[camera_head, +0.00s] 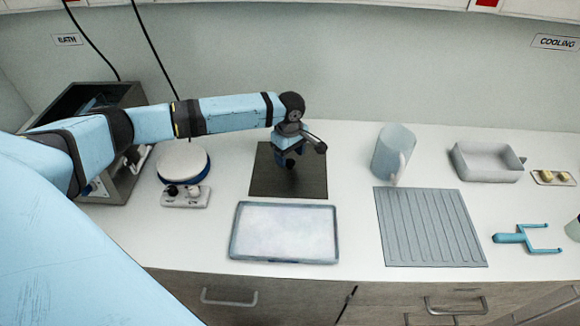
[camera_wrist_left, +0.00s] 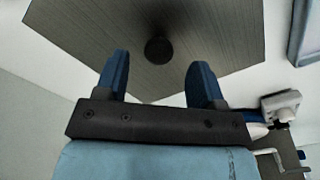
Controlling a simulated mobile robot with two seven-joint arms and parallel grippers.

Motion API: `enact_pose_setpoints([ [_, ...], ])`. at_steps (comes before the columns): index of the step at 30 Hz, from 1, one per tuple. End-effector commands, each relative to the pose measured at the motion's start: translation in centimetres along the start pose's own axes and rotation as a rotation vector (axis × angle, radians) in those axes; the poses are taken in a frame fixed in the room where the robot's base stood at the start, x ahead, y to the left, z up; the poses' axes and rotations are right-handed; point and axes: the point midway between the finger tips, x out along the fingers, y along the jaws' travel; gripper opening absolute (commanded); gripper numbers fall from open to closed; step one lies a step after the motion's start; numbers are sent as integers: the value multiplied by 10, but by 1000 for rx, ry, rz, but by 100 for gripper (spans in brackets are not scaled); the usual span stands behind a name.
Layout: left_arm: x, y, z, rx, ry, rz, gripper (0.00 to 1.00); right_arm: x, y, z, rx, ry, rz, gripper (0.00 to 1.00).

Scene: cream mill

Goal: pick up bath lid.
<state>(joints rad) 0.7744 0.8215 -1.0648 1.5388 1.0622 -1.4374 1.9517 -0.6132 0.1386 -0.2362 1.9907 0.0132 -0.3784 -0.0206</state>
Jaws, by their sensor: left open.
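The bath lid is a dark grey square plate (camera_head: 313,184) lying flat on the white counter in the head view. In the left wrist view the lid (camera_wrist_left: 205,28) fills the top middle, with a round black knob (camera_wrist_left: 158,50) on it. My left gripper (camera_head: 289,161) is over the lid, pointing down, and hides the knob in the head view. Its two blue fingers (camera_wrist_left: 157,68) are open, with the knob showing between their tips. I cannot tell how much height is left between fingertips and knob. My right gripper is not in view.
The open dark bath box (camera_head: 132,95) stands at the left behind my left arm. A hotplate (camera_head: 184,165) is left of the lid. A shallow tray (camera_head: 286,258) lies in front of it. A jug (camera_head: 394,150), ribbed mat (camera_head: 430,228) and grey pan (camera_head: 487,165) are to the right.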

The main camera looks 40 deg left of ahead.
Motion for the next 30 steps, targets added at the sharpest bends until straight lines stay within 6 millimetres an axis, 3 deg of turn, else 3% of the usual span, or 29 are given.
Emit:
enact_pose_setpoints([
  [6, 24, 0, 1, 1, 0, 0, 63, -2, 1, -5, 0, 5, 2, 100],
  [13, 26, 0, 1, 1, 0, 1, 63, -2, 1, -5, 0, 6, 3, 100],
  [20, 26, 0, 1, 1, 0, 1, 12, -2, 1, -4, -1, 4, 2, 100],
  [30, 23, 0, 0, 1, 0, 2, 12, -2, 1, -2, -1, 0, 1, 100],
])
